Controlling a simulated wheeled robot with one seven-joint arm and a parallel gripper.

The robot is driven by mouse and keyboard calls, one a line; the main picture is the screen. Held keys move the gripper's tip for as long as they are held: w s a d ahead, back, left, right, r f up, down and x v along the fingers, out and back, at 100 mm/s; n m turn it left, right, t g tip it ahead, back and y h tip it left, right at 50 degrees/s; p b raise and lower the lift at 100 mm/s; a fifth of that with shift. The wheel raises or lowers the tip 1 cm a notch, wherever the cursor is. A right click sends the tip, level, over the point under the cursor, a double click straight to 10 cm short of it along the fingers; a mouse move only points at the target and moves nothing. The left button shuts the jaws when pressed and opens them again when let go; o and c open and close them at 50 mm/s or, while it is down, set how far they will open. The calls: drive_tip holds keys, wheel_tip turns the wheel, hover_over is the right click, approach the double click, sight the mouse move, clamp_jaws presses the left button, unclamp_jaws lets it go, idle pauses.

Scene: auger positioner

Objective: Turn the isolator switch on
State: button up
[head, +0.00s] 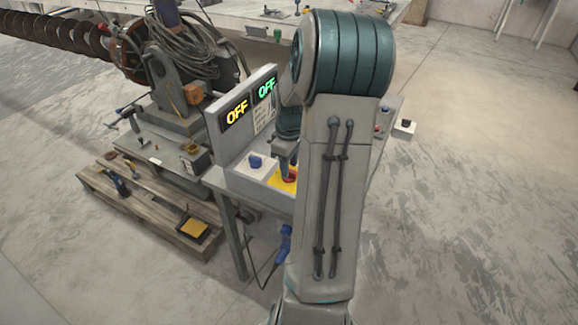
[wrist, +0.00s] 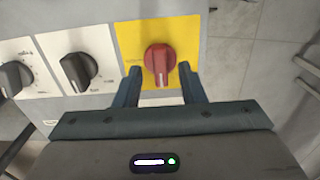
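The isolator switch, taken as the red rotary knob on a yellow plate, shows in the wrist view (wrist: 158,60). It also shows partly in the head view (head: 291,176), low on the control box. A pale mark on the knob points down in the wrist view. My gripper (wrist: 160,70) is open, with one dark finger on each side of the knob's lower part. Gaps show between fingers and knob; contact is not visible. In the head view my arm hides part of the box.
Two dark knobs on white plates (wrist: 77,70) (wrist: 14,78) sit left of the yellow plate in the wrist view. A yellow OFF display (head: 236,112) and a green OFF display (head: 266,87) stand above the box.

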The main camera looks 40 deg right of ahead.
drive_tip(key=shift+f, duration=0.65)
clamp_jaws()
